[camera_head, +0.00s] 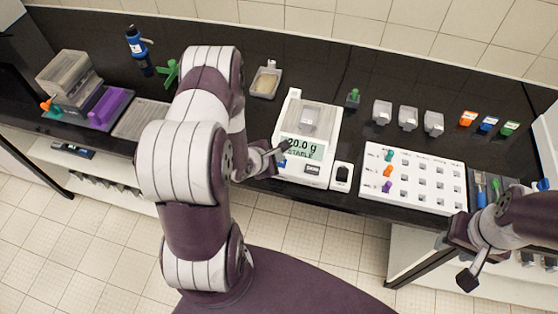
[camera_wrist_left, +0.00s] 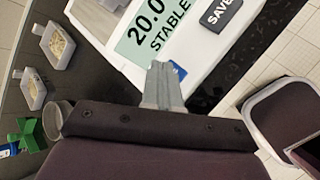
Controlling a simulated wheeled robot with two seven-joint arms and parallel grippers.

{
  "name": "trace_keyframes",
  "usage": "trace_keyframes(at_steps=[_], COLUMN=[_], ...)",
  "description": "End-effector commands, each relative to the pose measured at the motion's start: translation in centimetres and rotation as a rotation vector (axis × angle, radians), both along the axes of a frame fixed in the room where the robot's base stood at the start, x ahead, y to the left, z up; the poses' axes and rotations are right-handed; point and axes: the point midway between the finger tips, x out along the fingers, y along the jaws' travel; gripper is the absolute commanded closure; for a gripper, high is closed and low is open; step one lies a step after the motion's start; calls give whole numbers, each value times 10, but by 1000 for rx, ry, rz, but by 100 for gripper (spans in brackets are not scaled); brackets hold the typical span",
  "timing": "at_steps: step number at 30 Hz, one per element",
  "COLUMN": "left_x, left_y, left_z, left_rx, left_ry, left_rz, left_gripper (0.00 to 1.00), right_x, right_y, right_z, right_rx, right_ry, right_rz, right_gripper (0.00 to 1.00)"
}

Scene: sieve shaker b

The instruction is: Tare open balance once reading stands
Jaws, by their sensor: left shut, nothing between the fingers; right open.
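The white balance (camera_head: 330,112) stands mid-bench with a grey, clear-looking container (camera_head: 311,117) on its top. Its green display (camera_head: 301,149) reads 20.0 g and STABLE; the display also shows in the left wrist view (camera_wrist_left: 146,33). A blue key (camera_head: 281,163) is at the front left, partly hidden behind my fingers in the left wrist view (camera_wrist_left: 178,70). A dark SAVE key (camera_wrist_left: 221,13) is to its right. My left gripper (camera_head: 283,149) is shut and empty, its tips at the display's left edge, close to the blue key; contact cannot be told. My right gripper (camera_head: 453,248) is open, away from the balance.
A white rack (camera_head: 425,180) with coloured pegs stands right of the balance. Several grey containers (camera_head: 408,117) and coloured blocks (camera_head: 487,124) line the back. A sample dish (camera_head: 265,82) sits behind my left arm. Stacked trays (camera_head: 75,80) and a purple item (camera_head: 106,104) are far left.

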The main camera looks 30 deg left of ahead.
Motion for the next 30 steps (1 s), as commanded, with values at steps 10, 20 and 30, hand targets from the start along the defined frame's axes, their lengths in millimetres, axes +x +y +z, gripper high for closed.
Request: trace_keyframes(at_steps=[10,20,30], left_x=[0,0,0], left_y=[0,0,0], left_z=[-2,-6,-10], left_rx=[0,0,1], left_ry=[0,0,0], left_rz=[0,0,0], left_gripper=[100,100,100], right_x=[0,0,0], right_y=[0,0,0], right_z=[-1,-3,-5], right_rx=[0,0,0], right_ry=[0,0,0], right_rz=[0,0,0], right_gripper=[57,57,57])
